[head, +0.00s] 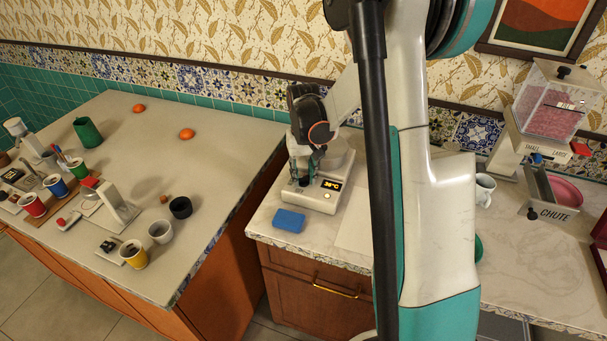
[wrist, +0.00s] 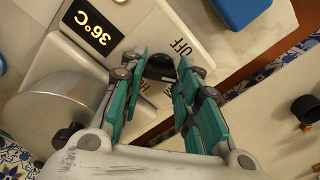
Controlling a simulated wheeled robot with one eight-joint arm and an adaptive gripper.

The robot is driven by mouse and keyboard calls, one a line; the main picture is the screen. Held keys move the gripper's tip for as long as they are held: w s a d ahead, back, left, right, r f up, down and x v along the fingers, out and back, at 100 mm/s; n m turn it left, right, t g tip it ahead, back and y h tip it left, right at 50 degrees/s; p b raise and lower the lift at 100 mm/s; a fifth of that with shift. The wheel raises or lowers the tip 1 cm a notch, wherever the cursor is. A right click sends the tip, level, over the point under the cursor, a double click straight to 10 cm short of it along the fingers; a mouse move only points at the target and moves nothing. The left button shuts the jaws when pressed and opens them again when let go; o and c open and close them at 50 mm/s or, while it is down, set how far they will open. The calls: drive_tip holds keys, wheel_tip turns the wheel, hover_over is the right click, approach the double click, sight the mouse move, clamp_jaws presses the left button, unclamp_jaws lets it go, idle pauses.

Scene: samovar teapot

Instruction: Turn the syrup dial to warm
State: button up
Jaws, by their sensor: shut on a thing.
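The syrup dial (wrist: 160,66) is a dark knob on the sloped face of a white warmer (wrist: 100,22). My gripper (wrist: 158,72) has its teal fingers on either side of the dial and is shut on it. An OFF label (wrist: 182,47) shows just beyond the fingertips; other coloured lettering nearer the hand is partly hidden by the fingers. I cannot tell which mark the dial points to. A lit display (wrist: 94,28) reads 36°C. In the head view my gripper (head: 302,178) is at the front of the warmer (head: 315,198), and the dial is hidden there.
A metal pot (wrist: 60,105) sits on the warmer, close beside my gripper. A blue block (head: 289,220) lies in front of it on the counter. The left table holds several cups; a dispenser (head: 548,110) stands right.

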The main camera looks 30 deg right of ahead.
sight(303, 177)
drive_tip(key=m, duration=0.6)
drive_tip(key=shift+m, duration=0.3)
idle(0.4)
drive_tip(key=o, duration=1.1)
drive_tip(key=shift+c, duration=0.2)
wheel_tip(303, 177, up, 12)
